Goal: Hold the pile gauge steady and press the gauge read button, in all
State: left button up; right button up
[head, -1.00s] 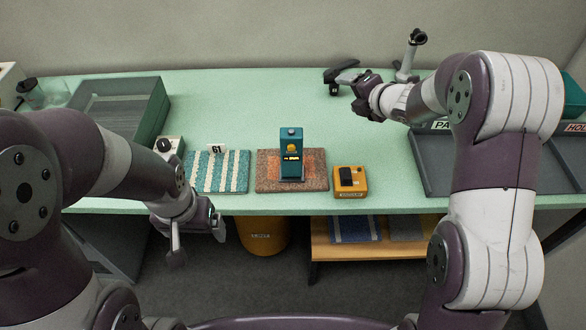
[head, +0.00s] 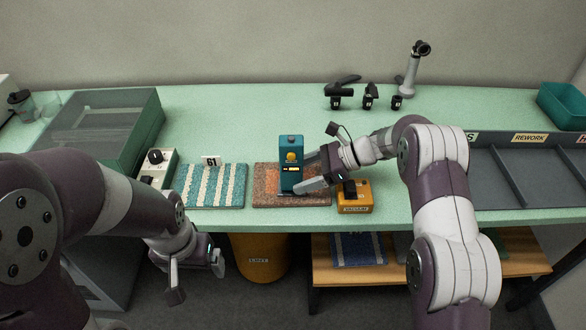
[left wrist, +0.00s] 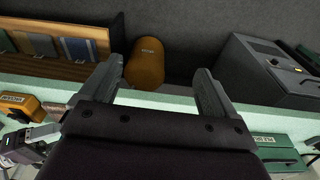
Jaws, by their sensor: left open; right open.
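The pile gauge (head: 291,150), a teal upright block with a yellow round spot on its front and a grey cap on top, stands on a red-brown carpet sample (head: 263,198). Which of these is the read button I cannot tell. My right gripper (head: 305,174) is open at the gauge's right side. Its nearer finger reaches across the gauge's lower front right and its farther finger is by the right edge; contact is unclear. My left gripper (head: 196,274) is open and empty, low in front of the table edge. Its two empty fingers also show in the left wrist view (left wrist: 157,75).
A yellow vacuum box (head: 356,203) sits under my right wrist. A striped teal sample (head: 228,196) with a tag 61 and a switch box (head: 155,170) lie left. A grey sorting tray (head: 490,185) is right. A lint bin (head: 260,262) stands below the table.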

jog(key=shift+f+b+x, duration=0.2)
jog(key=shift+b+x, duration=0.3)
jog(key=shift+x, duration=0.6)
jog(key=shift+a, duration=0.15)
pick_arm(q)
notch_tip(320, 180, down, 2)
jog(key=shift+f, duration=0.15)
pick_arm(e)
jog(key=c, duration=0.9)
pick_arm(q)
grip_shut()
